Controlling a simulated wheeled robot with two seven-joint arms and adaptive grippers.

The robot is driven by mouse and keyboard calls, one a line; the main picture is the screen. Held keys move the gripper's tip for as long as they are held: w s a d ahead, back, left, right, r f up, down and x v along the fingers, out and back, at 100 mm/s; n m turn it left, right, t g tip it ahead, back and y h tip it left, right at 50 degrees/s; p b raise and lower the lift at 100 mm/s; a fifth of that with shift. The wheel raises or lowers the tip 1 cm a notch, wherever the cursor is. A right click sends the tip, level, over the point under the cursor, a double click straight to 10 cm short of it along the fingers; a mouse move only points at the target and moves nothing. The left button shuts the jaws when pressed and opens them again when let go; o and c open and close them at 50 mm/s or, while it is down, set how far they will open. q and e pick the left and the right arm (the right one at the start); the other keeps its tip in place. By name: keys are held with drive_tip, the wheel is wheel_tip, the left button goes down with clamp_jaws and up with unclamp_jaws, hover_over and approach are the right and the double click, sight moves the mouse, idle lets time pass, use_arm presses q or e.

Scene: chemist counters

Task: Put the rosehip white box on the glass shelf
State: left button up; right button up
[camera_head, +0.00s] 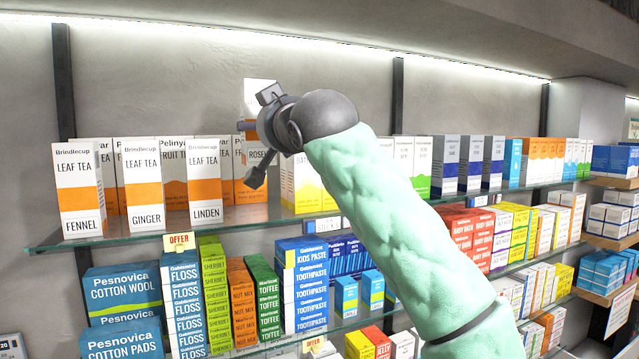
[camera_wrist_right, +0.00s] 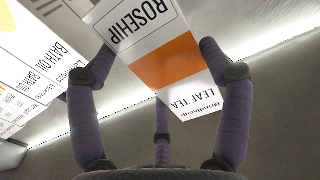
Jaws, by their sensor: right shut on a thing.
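The rosehip box (camera_head: 260,92) is white with an orange band and shows behind my right gripper (camera_head: 263,141) in the head view. It looks upright, with its base above the glass shelf (camera_head: 290,215). My gripper hides much of its front. In the right wrist view the rosehip box (camera_wrist_right: 168,62) is between the fingers of my right gripper (camera_wrist_right: 165,85), with its name and "Leaf Tea" readable. The gripper is shut on it. My left gripper is not in view.
Leaf tea boxes for fennel (camera_head: 80,190), ginger (camera_head: 143,185) and linden (camera_head: 205,182) stand on the shelf's left. Yellow-white boxes (camera_head: 308,185) stand to the right. Bare glass shows at the front edge between linden and these. Packed lower shelves hold floss (camera_head: 183,300) and toothpaste (camera_head: 310,285).

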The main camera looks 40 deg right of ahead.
drive_tip(key=f, duration=0.1)
drive_tip(key=w+f+b, duration=0.1)
drive_tip(key=f, duration=0.3)
drive_tip(key=shift+w+d+f, duration=0.1)
drive_tip(key=shift+w+d, duration=0.05)
drive_tip(key=shift+w, duration=0.1)
drive_tip(key=shift+s+f+b, duration=0.1)
drive_tip(key=shift+f+b, duration=0.2)
wheel_tip(320, 180, down, 4)
drive_tip(key=shift+s+f+b, duration=0.1)
drive_tip(key=shift+f+b, duration=0.05)
drive_tip(key=shift+b, duration=0.25)
drive_tip(key=shift+s, duration=0.15)
